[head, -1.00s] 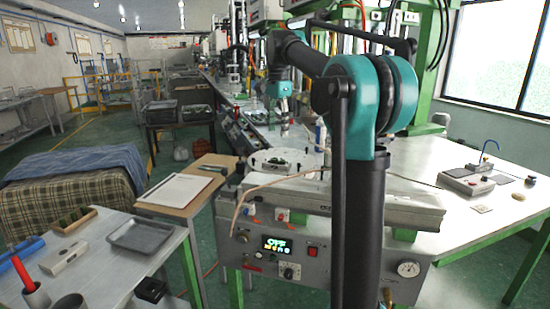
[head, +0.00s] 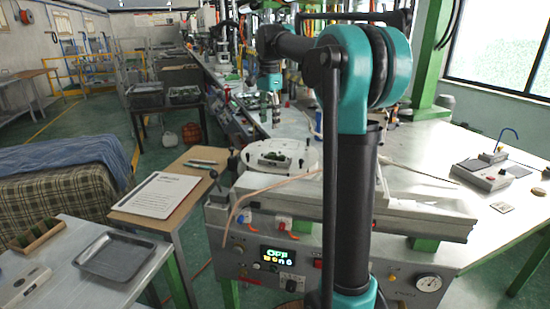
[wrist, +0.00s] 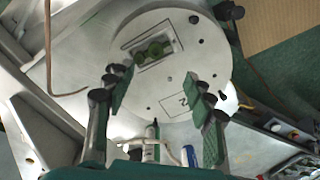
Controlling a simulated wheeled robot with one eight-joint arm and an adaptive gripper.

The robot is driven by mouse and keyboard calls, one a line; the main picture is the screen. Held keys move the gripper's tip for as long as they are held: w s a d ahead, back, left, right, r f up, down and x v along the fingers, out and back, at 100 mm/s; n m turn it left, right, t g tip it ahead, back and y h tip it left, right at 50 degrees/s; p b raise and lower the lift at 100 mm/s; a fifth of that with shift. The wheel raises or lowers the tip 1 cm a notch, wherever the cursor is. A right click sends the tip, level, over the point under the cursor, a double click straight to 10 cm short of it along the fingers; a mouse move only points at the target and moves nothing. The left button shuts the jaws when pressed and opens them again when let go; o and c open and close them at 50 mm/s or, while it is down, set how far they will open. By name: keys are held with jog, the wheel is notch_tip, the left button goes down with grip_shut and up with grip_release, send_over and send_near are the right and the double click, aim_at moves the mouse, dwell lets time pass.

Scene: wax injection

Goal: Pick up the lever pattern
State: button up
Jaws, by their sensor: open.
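A round pale plate (head: 308,173) lies on the wax injection machine (head: 255,258). In the wrist view the plate (wrist: 135,85) has a rectangular recess in its upper part with dark green pieces (wrist: 152,50) in it, which look like the lever pattern. Their exact shape is too small to tell. My gripper (wrist: 162,85) is open and empty above the plate, with its green-padded fingers apart. The green pieces lie beyond the fingertips, toward the top of the picture. In the head view my gripper (head: 274,108) hangs behind the plate, fingers small.
A grey tray (head: 115,255) and a box of green pieces (head: 38,235) lie on the left table. A thin bent tan tube (head: 238,205) crosses the machine's front. White and green tubes (wrist: 152,145) lie below the plate.

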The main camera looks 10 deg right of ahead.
send_over(272, 154)
jog(key=f, duration=0.6)
jog(key=shift+w+a+f, duration=0.3)
jog(key=shift+a, duration=0.1)
jog(key=shift+s+d+f, duration=0.15)
jog(key=shift+d+f, duration=0.05)
jog(key=shift+f, duration=1.15)
jog(key=shift+s+d+f, duration=0.15)
jog(key=shift+f, duration=1.2)
jog(key=c, duration=1.1)
